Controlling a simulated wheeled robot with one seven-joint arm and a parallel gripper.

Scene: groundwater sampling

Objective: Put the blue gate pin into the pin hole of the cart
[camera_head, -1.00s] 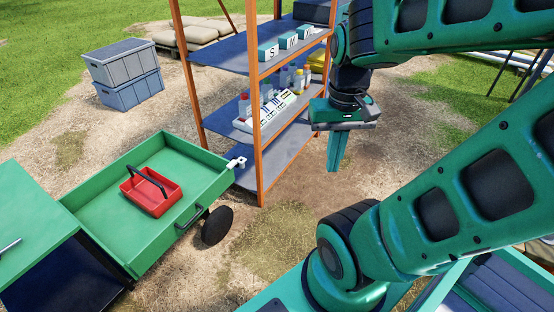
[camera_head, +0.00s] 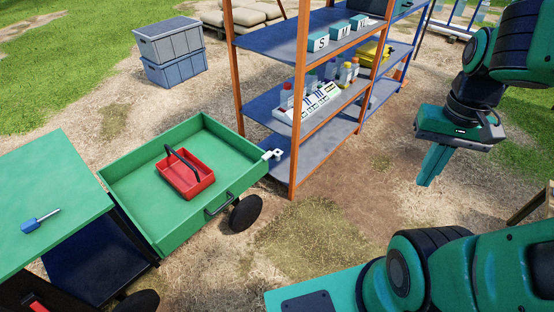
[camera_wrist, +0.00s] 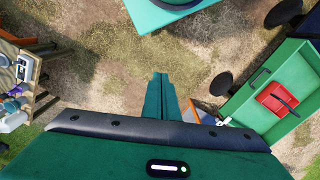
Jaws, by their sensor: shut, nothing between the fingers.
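The blue gate pin (camera_head: 36,222) lies on the flat green top (camera_head: 60,185) at the left, its blue handle to the left and thin metal shaft pointing right. The cart (camera_head: 215,135) is a green open tray with a black handle and dark wheel; it also shows at the right in the wrist view (camera_wrist: 250,103). A small pale bracket (camera_head: 272,154) sticks out at its right corner; I cannot make out the hole. My gripper (camera_head: 432,166) is shut and empty, pointing down over bare ground at the right, well away from pin and cart.
A red carrier (camera_head: 188,180) with a dark handle sits in the cart tray. An orange-framed shelf (camera_head: 300,130) with bottles and labelled boxes stands close behind the bracket. Open ground lies between the shelf and my gripper.

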